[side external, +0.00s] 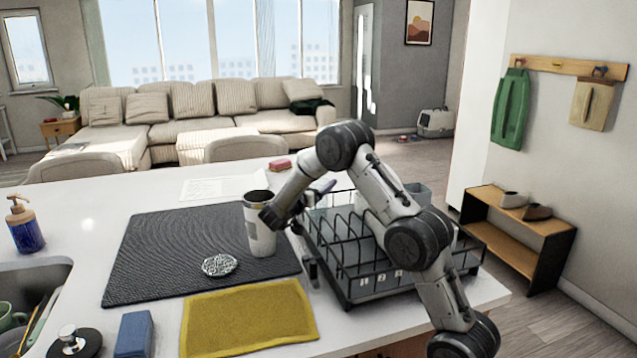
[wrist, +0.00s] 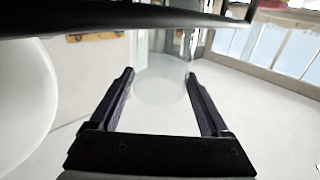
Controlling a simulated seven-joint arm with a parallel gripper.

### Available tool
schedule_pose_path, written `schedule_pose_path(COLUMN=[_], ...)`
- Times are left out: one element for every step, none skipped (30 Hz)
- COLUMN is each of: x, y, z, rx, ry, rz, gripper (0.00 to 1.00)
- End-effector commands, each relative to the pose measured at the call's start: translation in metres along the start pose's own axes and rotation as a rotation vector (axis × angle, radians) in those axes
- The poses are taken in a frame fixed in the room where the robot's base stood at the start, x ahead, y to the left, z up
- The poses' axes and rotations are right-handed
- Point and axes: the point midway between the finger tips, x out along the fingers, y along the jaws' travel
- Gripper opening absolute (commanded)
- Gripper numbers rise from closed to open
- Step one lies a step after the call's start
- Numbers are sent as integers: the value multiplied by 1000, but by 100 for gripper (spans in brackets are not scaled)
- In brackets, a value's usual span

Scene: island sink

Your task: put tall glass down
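In the wrist view a clear, see-through glass (wrist: 160,84) fills the gap between the two dark purple fingers of my gripper (wrist: 160,75). Both fingers appear to touch its sides, so my gripper looks shut on it. Its far end blends into the bright background. In the side external view my gripper (side external: 327,187) is beside the dish rack, with a purple finger showing behind the arm. I cannot make out the clear glass there. A grey-white tumbler (side external: 259,232) stands upright on the dark drying mat (side external: 165,250), partly behind my wrist.
The black wire dish rack (side external: 375,285) stands right of the mat. A round patterned coaster (side external: 219,265) lies on the mat, with a yellow cloth (side external: 245,318) in front. A soap bottle (side external: 24,225) and sink (side external: 30,275) are left. The mat's left part is clear.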

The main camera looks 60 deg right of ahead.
Motion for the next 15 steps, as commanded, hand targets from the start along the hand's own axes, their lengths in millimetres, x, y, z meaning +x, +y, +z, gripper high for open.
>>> schedule_pose_path(x=[0,0,0,0,0,0,0,0,0,0,0,-1,-4,-8,-14], y=[0,0,0,0,0,0,0,0,0,0,0,0,0,0,-1], z=[0,0,0,0,0,0,0,0,-1,-1,-3,-4,-4,-4,-4], rx=[0,0,0,0,0,0,0,0,0,1,1,1,0,0,0], ry=[0,0,0,0,0,0,0,0,0,0,0,0,-1,-1,0], rz=[0,0,0,0,0,0,0,0,0,0,0,-1,-1,-1,-3], gripper=[92,97,100,100,100,100,100,100,100,100,100,100,100,100,100])
